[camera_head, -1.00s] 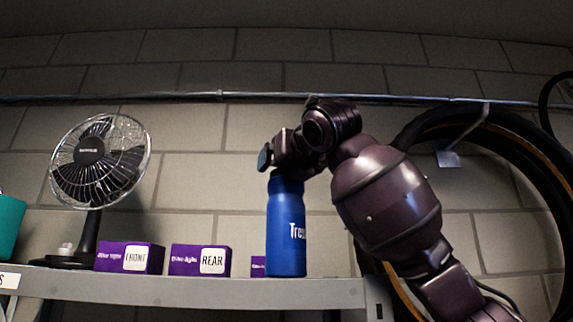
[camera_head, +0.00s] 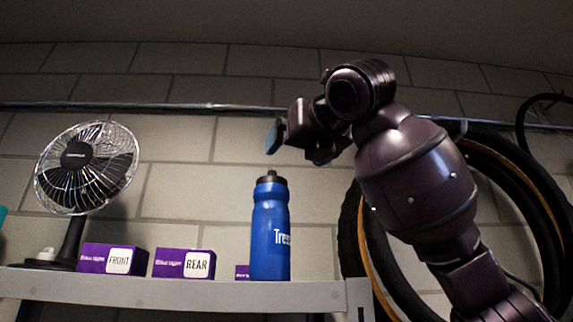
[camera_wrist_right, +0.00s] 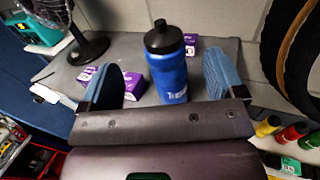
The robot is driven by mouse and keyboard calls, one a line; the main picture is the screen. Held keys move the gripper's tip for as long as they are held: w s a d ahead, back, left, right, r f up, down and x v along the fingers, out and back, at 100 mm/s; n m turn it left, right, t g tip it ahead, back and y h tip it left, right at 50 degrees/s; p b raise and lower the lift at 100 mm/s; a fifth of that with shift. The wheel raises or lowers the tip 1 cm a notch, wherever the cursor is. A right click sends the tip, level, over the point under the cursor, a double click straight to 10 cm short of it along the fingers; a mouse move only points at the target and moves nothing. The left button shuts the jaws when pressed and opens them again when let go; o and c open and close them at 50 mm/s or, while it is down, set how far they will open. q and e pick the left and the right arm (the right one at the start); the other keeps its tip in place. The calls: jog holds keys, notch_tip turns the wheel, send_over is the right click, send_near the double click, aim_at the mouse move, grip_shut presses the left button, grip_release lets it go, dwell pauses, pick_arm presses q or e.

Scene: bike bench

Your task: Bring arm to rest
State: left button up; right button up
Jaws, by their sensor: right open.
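My right gripper (camera_head: 276,137) is open and empty, up and to the right of the blue bottle in the head view. The blue bottle (camera_head: 270,232) with a black cap stands upright on the shelf, apart from the gripper. In the right wrist view the two blue finger pads of my right gripper (camera_wrist_right: 163,80) are spread wide, and the bottle (camera_wrist_right: 168,72) shows between them, beyond the fingers. My left gripper is in neither view.
The grey shelf (camera_head: 200,288) also holds a desk fan (camera_head: 86,165), a purple FRONT box (camera_head: 112,258), a purple REAR box (camera_head: 184,264) and a partly hidden purple box (camera_head: 242,272). Tyres (camera_head: 357,240) hang on the wall at right, behind my arm.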

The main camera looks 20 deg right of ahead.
jog(key=shift+s+d, duration=0.1)
jog(key=shift+s, duration=0.65)
